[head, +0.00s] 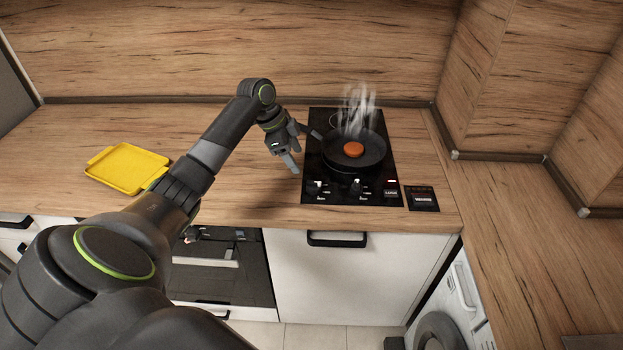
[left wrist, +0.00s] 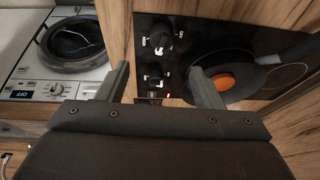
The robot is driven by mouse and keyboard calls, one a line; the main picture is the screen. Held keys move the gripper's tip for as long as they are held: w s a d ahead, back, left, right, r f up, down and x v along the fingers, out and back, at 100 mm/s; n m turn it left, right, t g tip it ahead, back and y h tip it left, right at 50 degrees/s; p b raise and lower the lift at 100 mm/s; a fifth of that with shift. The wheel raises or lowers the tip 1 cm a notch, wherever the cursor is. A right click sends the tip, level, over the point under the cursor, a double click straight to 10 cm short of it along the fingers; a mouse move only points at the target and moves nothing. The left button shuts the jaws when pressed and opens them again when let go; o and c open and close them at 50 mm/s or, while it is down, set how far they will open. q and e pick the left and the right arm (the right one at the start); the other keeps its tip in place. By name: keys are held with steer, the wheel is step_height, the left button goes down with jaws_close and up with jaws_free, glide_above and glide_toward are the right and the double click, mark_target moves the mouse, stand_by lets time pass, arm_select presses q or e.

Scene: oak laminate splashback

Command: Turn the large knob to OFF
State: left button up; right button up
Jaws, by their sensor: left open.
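The black cooktop (head: 320,120) has two knobs at its front edge, a left knob (head: 314,187) and a right knob (head: 356,186). Both also show in the left wrist view, an upper knob (left wrist: 160,40) and a lower knob (left wrist: 155,75); the upper one looks larger. Their settings are too small to read. My left gripper (head: 308,153) is open and empty above the cooktop's left side, apart from the knobs. In the left wrist view its two fingers (left wrist: 158,68) are spread, with the lower knob seen between them. My right gripper is out of view.
A dark pan (head: 373,162) with an orange round item (head: 353,149) steams on the cooktop, close to my left gripper. A lock button (head: 391,193) and a small panel (head: 422,198) lie to the right. A yellow tray (head: 125,168) is on the left counter.

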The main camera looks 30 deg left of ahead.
mark_target(312, 182)
arm_select(q)
steer(key=p+x, duration=0.1)
steer(key=x, duration=1)
steer(key=shift+w+d+f+p, duration=0.1)
steer(key=shift+w+f+p, duration=0.1)
steer(key=shift+f+p, duration=0.15)
steer(key=shift+r, duration=0.1)
steer(key=c, duration=1)
steer(key=shift+o, duration=0.2)
